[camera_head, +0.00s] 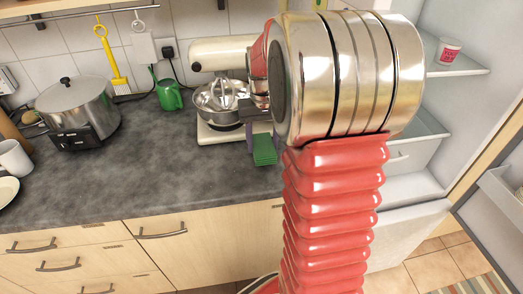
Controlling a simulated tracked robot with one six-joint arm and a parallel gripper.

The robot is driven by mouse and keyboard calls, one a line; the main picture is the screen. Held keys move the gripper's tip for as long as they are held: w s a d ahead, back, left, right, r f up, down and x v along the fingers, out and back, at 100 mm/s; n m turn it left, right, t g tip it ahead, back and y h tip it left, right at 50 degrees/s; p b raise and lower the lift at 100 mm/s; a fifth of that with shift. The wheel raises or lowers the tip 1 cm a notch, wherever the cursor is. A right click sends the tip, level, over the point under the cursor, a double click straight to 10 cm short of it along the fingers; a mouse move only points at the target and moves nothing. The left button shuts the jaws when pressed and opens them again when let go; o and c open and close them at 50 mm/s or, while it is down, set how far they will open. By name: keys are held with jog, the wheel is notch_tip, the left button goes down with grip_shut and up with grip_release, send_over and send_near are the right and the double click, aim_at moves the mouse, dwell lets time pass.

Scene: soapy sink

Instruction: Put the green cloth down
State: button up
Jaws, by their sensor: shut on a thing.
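The green cloth (264,151) hangs at the end of my gripper (262,133), just in front of the counter's edge area and the mixer. My gripper is dark and points down, with a finger on each side of the cloth's top. It is shut on the cloth. The cloth looks like a small ribbed rectangle. I cannot tell whether its lower end touches the grey counter (180,165). My red and silver arm hides what lies to the right of the cloth.
A cream stand mixer (222,50) with a steel bowl stands behind my gripper. The counter's middle is clear. An open fridge (420,125) is at the right.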

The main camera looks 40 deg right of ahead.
aim_at(263, 144)
jog(key=shift+f, duration=1.7)
jog(key=shift+f, duration=0.1)
jog(key=o, duration=0.9)
jog(key=shift+o, duration=0.2)
notch_tip(263, 144, up, 12)
